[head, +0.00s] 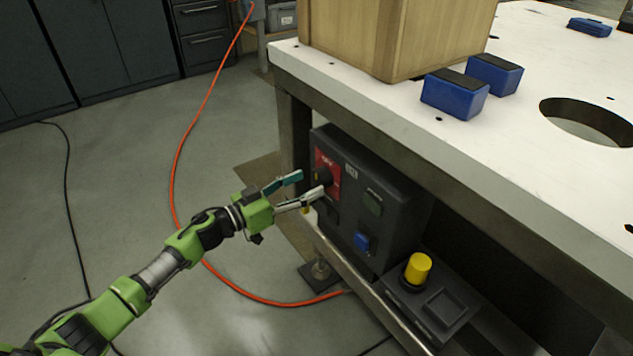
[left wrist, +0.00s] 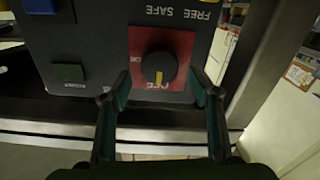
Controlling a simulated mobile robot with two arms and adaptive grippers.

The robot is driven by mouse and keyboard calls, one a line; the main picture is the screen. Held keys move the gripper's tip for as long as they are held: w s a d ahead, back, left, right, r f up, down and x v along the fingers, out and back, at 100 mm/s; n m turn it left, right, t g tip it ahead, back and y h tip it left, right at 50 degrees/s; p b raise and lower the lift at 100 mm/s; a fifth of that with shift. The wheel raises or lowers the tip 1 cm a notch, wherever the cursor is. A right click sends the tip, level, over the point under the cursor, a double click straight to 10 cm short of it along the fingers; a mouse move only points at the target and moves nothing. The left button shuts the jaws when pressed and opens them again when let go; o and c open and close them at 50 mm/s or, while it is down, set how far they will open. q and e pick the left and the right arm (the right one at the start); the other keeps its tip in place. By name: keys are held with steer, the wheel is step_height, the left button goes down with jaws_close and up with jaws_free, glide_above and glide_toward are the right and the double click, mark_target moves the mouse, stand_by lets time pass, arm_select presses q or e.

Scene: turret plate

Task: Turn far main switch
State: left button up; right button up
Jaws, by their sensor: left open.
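The main switch is a black rotary knob (head: 321,176) on a red plate (head: 333,181), at the far end of a dark control box under the table. In the left wrist view the knob (left wrist: 159,67) has a yellow line pointing down to the plate's lower lettering, which seems to read OFF. My left gripper (head: 311,185) is open in front of the red plate. In the left wrist view its fingers (left wrist: 161,92) stand on either side of the knob's lower part, apart from it. Whether the tips reach past the knob's face is hard to tell. My right gripper is not seen.
The box carries a green button (head: 372,202) and a blue button (head: 362,241); a yellow knob (head: 417,268) stands nearer. The white tabletop (head: 460,140) overhangs the box. A wooden crate (head: 345,35) and blue blocks (head: 455,93) sit on it. An orange cable (head: 178,160) crosses the floor.

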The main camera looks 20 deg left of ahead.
mark_target(316, 180)
arm_select(q)
steer(key=shift+x, duration=2.05)
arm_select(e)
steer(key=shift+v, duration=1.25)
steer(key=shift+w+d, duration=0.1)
arm_select(q)
steer(key=c, duration=1.1)
